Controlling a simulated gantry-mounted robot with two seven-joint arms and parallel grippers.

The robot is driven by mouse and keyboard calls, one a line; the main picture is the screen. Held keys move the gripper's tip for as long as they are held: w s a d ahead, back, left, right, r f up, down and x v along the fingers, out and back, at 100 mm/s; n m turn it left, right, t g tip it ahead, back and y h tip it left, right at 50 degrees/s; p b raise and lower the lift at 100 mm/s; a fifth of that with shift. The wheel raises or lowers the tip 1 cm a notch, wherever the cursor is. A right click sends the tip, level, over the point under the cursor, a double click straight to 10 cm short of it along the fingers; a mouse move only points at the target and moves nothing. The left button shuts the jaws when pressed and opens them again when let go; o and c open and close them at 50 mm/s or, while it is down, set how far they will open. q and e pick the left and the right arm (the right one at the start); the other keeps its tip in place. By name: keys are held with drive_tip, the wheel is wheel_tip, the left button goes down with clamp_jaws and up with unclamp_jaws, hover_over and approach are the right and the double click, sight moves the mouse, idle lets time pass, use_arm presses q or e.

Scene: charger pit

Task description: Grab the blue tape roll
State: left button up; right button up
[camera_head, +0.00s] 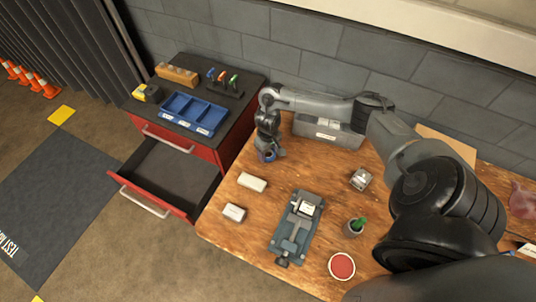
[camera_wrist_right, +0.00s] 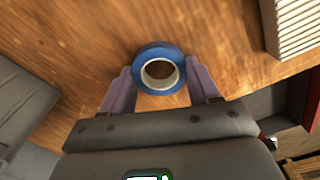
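The blue tape roll (camera_wrist_right: 150,52) shows in the right wrist view as a blue ring with a pale core. It sits on the wooden table between the fingertips of my right gripper (camera_wrist_right: 158,72). The fingers stand apart on either side of it, and firm contact on both sides is not visible. In the head view my right gripper (camera_head: 270,154) points down at the table's back left edge, with the blue roll (camera_head: 264,157) partly hidden at its fingers. My left gripper is not in view.
A white block (camera_head: 252,182), a smaller pale block (camera_head: 234,212), a vise (camera_head: 296,228), a green-topped cup (camera_head: 355,227) and a red round dish (camera_head: 342,266) are on the table. A grey bin (camera_head: 328,135) is behind. A red cabinet (camera_head: 226,142) with an open drawer (camera_head: 165,178) stands left.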

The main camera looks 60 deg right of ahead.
drive_tip(key=shift+c, duration=1.3)
drive_tip(key=shift+r, duration=0.1)
